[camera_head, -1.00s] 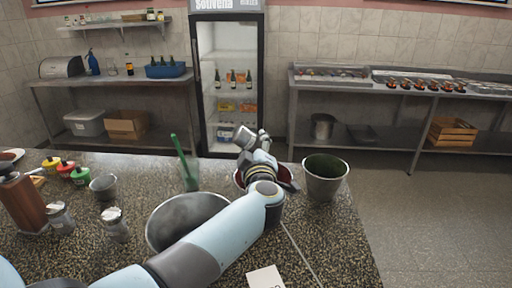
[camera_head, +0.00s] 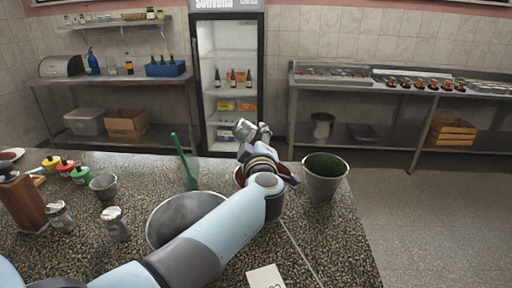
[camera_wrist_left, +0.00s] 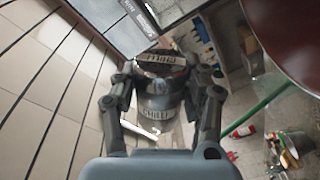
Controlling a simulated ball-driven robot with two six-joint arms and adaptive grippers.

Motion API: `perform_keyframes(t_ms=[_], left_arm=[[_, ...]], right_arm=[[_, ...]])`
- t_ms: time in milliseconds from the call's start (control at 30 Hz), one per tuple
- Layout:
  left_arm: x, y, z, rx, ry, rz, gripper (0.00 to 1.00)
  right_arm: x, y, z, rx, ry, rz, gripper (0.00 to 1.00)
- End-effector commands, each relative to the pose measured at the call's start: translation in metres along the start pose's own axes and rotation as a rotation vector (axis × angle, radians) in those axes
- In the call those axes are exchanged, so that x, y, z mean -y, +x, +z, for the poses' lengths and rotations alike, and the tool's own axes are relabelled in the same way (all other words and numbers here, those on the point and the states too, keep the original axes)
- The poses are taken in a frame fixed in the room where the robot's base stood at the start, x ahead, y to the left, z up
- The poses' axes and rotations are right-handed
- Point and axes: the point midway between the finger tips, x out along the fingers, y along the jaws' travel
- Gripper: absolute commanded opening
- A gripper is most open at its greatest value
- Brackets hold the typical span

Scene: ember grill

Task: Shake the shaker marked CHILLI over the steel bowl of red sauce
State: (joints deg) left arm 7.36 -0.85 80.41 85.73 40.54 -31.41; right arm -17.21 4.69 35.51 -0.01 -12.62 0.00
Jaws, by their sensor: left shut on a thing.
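My left gripper (camera_head: 256,136) is shut on the shaker marked CHILLI (camera_wrist_left: 160,88). The label shows in the left wrist view, with a finger on each side of the shaker. In the head view the shaker (camera_head: 243,129) is small and partly hidden by the gripper. It is held up in the air, tilted, above the counter's far edge. The steel bowl of red sauce (camera_head: 239,178) is mostly hidden behind my left wrist, with red showing on both sides. A dark red round surface (camera_wrist_left: 292,38) fills the upper right of the wrist view. My right gripper is not in view.
A large empty steel bowl (camera_head: 160,222) lies under my forearm. A green-handled tool stands in a clear container (camera_head: 190,176) left of the sauce. A bucket (camera_head: 325,178) stands right. Two shakers (camera_head: 115,222) and a wooden mill (camera_head: 22,203) are at left.

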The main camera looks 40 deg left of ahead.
Motion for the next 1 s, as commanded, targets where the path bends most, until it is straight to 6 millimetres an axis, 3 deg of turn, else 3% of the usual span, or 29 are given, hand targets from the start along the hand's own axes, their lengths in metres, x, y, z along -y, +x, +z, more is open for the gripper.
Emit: perform_keyframes(t_ms=[267, 500, 800, 1000], left_arm=[[0.005, -0.002, 0.002, 0.008, 0.007, -0.010, 0.22], [-0.018, -0.001, -0.014, 0.006, 0.006, -0.008, 0.22], [-0.040, -0.002, -0.030, 0.007, 0.006, -0.009, 0.22], [-0.043, -0.002, -0.032, 0.008, 0.008, -0.010, 0.22]], right_arm=[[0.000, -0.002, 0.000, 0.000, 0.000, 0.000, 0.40], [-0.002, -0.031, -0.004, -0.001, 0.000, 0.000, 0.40], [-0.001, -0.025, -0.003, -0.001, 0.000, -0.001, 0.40], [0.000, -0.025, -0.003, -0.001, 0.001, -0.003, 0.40]])
